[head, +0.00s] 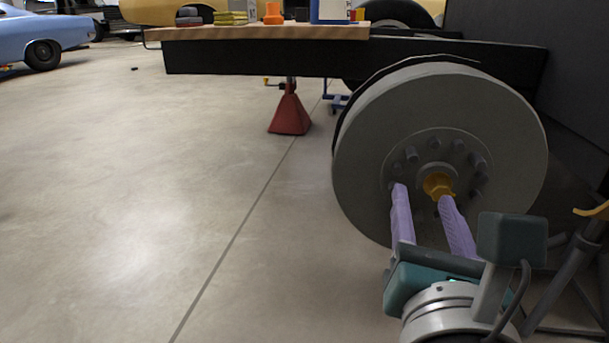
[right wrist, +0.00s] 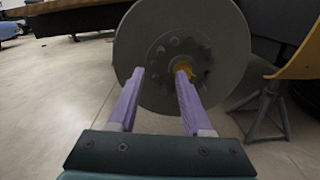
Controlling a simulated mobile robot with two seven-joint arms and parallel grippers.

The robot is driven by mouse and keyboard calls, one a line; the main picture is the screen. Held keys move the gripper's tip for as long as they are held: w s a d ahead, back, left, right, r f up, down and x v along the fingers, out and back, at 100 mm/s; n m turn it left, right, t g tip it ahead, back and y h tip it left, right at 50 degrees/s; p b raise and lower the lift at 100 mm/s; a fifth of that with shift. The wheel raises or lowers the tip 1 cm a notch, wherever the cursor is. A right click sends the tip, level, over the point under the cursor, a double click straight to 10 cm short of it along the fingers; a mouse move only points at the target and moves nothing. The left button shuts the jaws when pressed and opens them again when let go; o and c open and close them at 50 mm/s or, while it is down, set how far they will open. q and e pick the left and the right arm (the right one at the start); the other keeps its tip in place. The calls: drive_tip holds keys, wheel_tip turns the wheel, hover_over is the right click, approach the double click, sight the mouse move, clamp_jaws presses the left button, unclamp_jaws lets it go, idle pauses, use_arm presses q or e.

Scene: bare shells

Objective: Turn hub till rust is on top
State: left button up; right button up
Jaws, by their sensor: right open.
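The hub is a large grey disc (head: 370,150) with a ring of studs around its centre, seen face-on at the right in the head view. It also shows at the top of the right wrist view (right wrist: 140,50). An orange-brown nut (head: 438,186), possibly the rust, sits at its centre. My right gripper (head: 420,192) is open, its two lilac fingers pointing at the lower middle of the disc. No object shows between the fingers. I cannot tell whether the fingertips touch the disc. My left gripper is out of view.
A wooden board (head: 250,33) with several items lies on a dark beam (head: 230,57) behind the hub. A red jack stand (head: 289,112) stands under it.

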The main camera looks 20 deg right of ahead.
sight(413, 160)
drive_tip(key=b+x, duration=0.3)
drive_tip(key=x, duration=0.5)
drive_tip(key=shift+w+d+f+b, duration=0.2)
drive_tip(key=shift+d+b, duration=0.1)
drive_tip(key=shift+w+d+r, duration=0.1)
drive_tip(key=shift+w+d, duration=0.2)
drive_tip(key=shift+w, duration=0.15)
clamp_jaws()
idle(0.7)
